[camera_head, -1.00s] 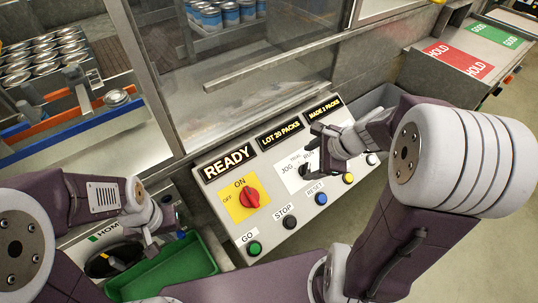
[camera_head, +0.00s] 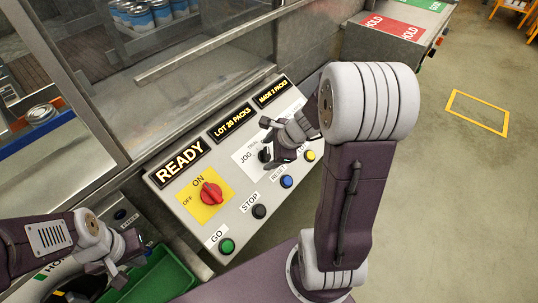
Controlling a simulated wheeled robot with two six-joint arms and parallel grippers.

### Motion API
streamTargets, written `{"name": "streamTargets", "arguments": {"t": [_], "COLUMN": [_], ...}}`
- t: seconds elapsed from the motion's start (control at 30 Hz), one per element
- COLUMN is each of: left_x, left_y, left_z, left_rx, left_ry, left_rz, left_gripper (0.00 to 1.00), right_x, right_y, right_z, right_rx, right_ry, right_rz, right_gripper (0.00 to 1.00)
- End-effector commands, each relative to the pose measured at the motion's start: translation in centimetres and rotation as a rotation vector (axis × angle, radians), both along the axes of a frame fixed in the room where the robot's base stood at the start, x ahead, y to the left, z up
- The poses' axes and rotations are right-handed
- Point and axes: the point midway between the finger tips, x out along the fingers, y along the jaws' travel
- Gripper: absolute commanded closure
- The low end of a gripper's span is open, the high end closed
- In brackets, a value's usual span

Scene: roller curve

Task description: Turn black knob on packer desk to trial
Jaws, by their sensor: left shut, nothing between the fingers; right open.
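The packer desk (camera_head: 228,222) is a pale sloped panel in the middle of the view. The black knob (camera_head: 264,155) sits on a white plate marked JOG and, partly covered, TRIAL. My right gripper (camera_head: 268,135) is open over this plate, right by the knob, and hides part of it and the other labels. I cannot tell whether the fingers touch the knob or exactly where it points. My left gripper (camera_head: 120,278) is shut and empty at the lower left, over the green bin, away from the desk.
A red switch (camera_head: 211,194) on a yellow plate is left of the knob. Green, black, blue and yellow buttons line the desk's front edge, including the blue one (camera_head: 287,181). A green bin (camera_head: 169,280) stands at the lower left. Clear floor lies to the right.

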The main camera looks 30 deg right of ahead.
Motion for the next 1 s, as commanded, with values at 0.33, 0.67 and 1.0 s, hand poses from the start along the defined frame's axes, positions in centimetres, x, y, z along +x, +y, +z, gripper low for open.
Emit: {"name": "streamTargets", "arguments": {"t": [0.33, 0.67, 1.0], "left_x": [0.0, 0.0, 0.0], "left_y": [0.0, 0.0, 0.0], "left_z": [0.0, -0.2, -1.7], "left_rx": [0.0, 0.0, 0.0], "left_ry": [0.0, 0.0, 0.0], "left_rz": [0.0, 0.0, 0.0], "left_gripper": [1.0, 1.0, 1.0], "right_x": [0.1, 0.0, 0.1], "right_y": [0.0, 0.0, 0.1], "right_z": [0.0, -0.1, -0.3], "right_rx": [0.0, -0.008, -0.099], "right_ry": [0.0, -0.004, -0.043], "right_rz": [0.0, 0.017, 0.189], "right_gripper": [0.64, 0.93, 0.93]}}
